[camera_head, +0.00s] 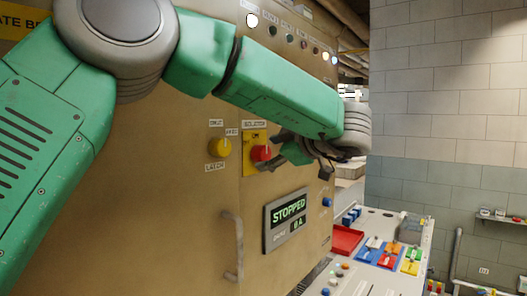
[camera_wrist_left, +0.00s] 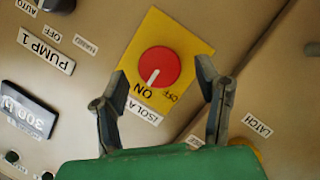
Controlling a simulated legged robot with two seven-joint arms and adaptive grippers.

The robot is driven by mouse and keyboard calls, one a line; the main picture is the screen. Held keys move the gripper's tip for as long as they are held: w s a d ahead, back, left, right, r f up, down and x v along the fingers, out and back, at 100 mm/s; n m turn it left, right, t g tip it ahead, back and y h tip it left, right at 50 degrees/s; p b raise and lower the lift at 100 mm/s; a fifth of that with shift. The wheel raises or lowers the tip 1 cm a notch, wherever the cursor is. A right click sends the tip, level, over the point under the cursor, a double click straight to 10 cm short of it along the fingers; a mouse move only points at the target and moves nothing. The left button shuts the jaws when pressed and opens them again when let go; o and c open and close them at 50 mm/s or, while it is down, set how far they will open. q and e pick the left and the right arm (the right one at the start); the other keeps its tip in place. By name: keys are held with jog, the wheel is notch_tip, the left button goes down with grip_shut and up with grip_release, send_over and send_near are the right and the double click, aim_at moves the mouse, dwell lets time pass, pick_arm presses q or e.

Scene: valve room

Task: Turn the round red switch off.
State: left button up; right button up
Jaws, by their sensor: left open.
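The round red switch (camera_head: 261,153) sits on a yellow plate on the tan cabinet front, under a label that reads ISOLATOR. In the left wrist view the red switch (camera_wrist_left: 159,67) shows a white pointer line aimed down and left toward ON; OFF is printed to the right of that. My left gripper (camera_head: 283,155) is beside the switch in the head view. In the left wrist view my left gripper (camera_wrist_left: 163,82) is open, with one finger on each side of the switch's lower part. Whether the fingers touch it I cannot tell. My right gripper is not in view.
A yellow knob (camera_head: 219,148) is left of the red switch. A display (camera_head: 287,220) reading STOPPED and a vertical handle (camera_head: 233,247) are below. A bench with a red tray (camera_head: 346,240) and coloured blocks stands at right. Indicator lamps line the cabinet top.

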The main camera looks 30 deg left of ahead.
aim_at(266, 158)
pick_arm(q)
jog(key=shift+x, duration=1.15)
jog(key=shift+w+f, duration=0.1)
jog(key=shift+w, duration=0.1)
jog(key=shift+a, duration=0.15)
jog(key=shift+a+f, duration=0.1)
jog(key=shift+a, duration=0.05)
jog(key=c, duration=1.2)
jog(key=shift+o, duration=0.3)
jog(key=shift+f+n+b, duration=0.15)
jog(key=shift+n+b, duration=0.15)
jog(key=shift+b, duration=0.25)
jog(key=n+t+y+b, duration=0.1)
jog(key=n+b, duration=0.3)
jog(key=b, duration=0.4)
jog(key=n+t+y+b, duration=0.1)
jog(key=n+y+b, duration=0.1)
jog(key=n+b, duration=0.3)
jog(key=f+n+t+y+b, duration=0.1)
jog(key=n+b, duration=0.3)
jog(key=b, duration=0.8)
jog(key=shift+w+n, duration=0.1)
jog(key=shift+n, duration=0.2)
jog(key=shift+r+n+y+b, duration=0.2)
jog(key=shift+n+y+b, duration=0.4)
jog(key=shift+n+b, duration=0.6)
jog(key=shift+r, duration=0.2)
